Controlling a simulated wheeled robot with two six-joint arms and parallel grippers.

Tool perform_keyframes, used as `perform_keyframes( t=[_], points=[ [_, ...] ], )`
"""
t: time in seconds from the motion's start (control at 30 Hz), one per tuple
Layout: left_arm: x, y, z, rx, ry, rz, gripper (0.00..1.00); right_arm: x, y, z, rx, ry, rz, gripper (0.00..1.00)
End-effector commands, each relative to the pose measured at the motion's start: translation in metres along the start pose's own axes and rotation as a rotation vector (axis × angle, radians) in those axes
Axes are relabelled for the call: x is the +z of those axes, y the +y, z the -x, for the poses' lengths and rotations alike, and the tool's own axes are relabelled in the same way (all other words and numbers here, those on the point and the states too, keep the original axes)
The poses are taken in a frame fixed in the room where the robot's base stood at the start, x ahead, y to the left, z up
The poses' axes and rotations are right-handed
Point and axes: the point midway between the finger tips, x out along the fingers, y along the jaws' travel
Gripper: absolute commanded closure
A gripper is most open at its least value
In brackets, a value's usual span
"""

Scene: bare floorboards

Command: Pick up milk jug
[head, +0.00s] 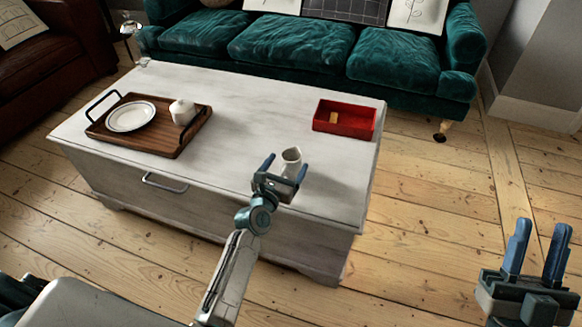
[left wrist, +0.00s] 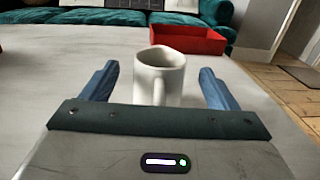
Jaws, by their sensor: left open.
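The milk jug (head: 291,156) is small and white and stands upright on the pale chest-like table (head: 240,110), near its front right. In the left wrist view the jug (left wrist: 158,75) stands between the two blue fingers, its handle toward the camera. My left gripper (head: 285,168) is open, with a finger on either side of the jug and gaps between them and it. The jug's lower part is partly hidden by the gripper in the head view. My right gripper (head: 537,245) is open and empty over the floor at the right.
A red box (head: 345,130) with a small yellow item inside sits behind the jug to the right. A wooden tray (head: 160,147) holds a white plate (head: 131,117) and a lidded white pot (head: 182,111) at the left. A teal sofa (head: 295,45) stands behind the table.

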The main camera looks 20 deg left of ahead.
Motion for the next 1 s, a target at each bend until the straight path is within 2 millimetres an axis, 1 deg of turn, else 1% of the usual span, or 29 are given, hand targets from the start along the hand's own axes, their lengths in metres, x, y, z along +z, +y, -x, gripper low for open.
perform_keyframes(
  t=[0.03, 0.13, 0.23, 0.4, 0.43, 0.47, 0.5, 0.57, 0.6, 0.7, 1.0],
  points=[
    [-0.001, 0.0, -0.008, 0.0, -0.002, 0.001, 0.19, -0.005, 0.0, 0.0, -0.003, 0.037, 0.005, 0.64],
    [0.0, 0.0, -0.017, 0.0, -0.001, 0.0, 0.19, -0.014, -0.001, -0.002, -0.007, 0.091, 0.011, 0.64],
    [0.0, 0.0, -0.021, 0.0, 0.0, 0.001, 0.19, -0.017, -0.001, -0.002, -0.009, 0.111, 0.013, 0.64],
    [0.0, 0.0, -0.02, 0.0, 0.0, 0.001, 0.19, -0.018, -0.001, -0.003, -0.009, 0.112, 0.013, 0.64],
    [0.0, 0.0, -0.02, 0.0, 0.0, 0.001, 0.21, -0.018, -0.001, -0.003, -0.009, 0.112, 0.013, 0.64],
    [0.0, 0.0, -0.02, 0.0, 0.0, 0.001, 0.27, -0.018, -0.001, -0.003, -0.009, 0.112, 0.013, 0.64],
    [0.0, 0.0, -0.02, 0.0, 0.0, 0.001, 0.35, -0.018, -0.001, -0.003, -0.009, 0.112, 0.013, 0.64],
    [0.0, 0.0, -0.02, 0.001, 0.0, 0.0, 0.46, -0.018, -0.001, -0.003, -0.009, 0.111, 0.013, 0.64],
    [0.0, 0.0, -0.02, 0.001, 0.0, 0.0, 0.54, -0.018, -0.001, -0.003, -0.009, 0.111, 0.013, 0.64],
    [0.0, 0.0, -0.02, 0.001, 0.0, 0.0, 0.72, -0.018, -0.001, -0.003, -0.009, 0.111, 0.013, 0.64],
    [0.001, 0.0, -0.02, 0.001, -0.001, 0.0, 0.72, -0.018, -0.001, -0.003, -0.008, 0.108, 0.012, 0.64]
  ],
)
